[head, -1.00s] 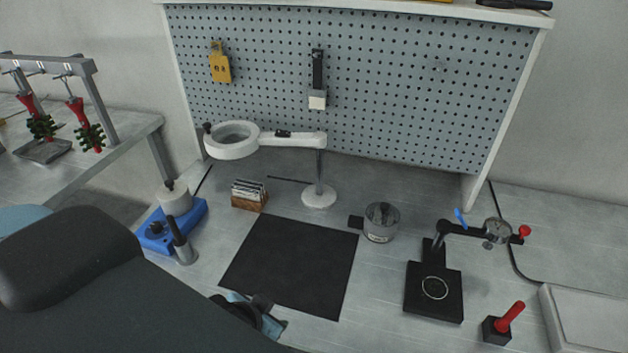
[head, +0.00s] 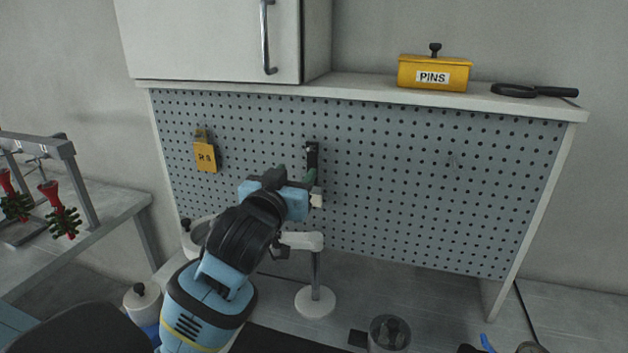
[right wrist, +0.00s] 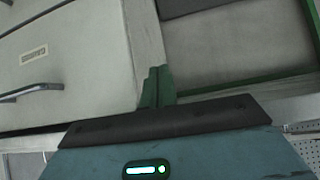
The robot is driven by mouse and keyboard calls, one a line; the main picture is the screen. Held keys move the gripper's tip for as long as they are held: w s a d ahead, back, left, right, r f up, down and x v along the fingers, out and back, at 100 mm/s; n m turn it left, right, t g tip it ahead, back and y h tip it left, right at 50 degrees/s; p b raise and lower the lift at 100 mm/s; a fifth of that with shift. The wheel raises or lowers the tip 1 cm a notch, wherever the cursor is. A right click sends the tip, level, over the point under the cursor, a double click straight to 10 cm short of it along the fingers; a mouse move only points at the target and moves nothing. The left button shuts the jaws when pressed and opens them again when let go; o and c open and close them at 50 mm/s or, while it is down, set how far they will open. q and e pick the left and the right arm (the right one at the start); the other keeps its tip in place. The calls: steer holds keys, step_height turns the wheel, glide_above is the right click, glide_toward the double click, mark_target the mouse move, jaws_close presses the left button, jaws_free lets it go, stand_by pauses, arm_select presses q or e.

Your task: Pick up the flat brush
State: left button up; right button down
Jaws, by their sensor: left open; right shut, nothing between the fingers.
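The flat brush (head: 312,154) hangs upright on the pegboard, with a dark handle on top and a pale end below. My left gripper (head: 311,180) is raised in front of the pegboard at the brush and covers its middle part. Its fingers are open, but only a green fingertip shows. I cannot tell whether the fingers stand around the brush or touch it. My right gripper (right wrist: 157,87) shows in the right wrist view with its green fingers shut together and empty, in front of pale drawer fronts.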

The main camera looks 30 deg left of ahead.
mark_target(311, 160)
arm_select(q)
steer(key=shift+d+f+x, duration=0.1)
steer(key=shift+f+x, duration=0.05)
steer(key=shift+x, duration=1.15)
steer(key=shift+d+f+x, duration=0.1)
steer(key=shift+x, duration=1.15)
steer(key=shift+d+f+x, duration=0.1)
steer(key=shift+f+x, duration=0.05)
steer(key=shift+x, duration=1.15)
jaws_close()
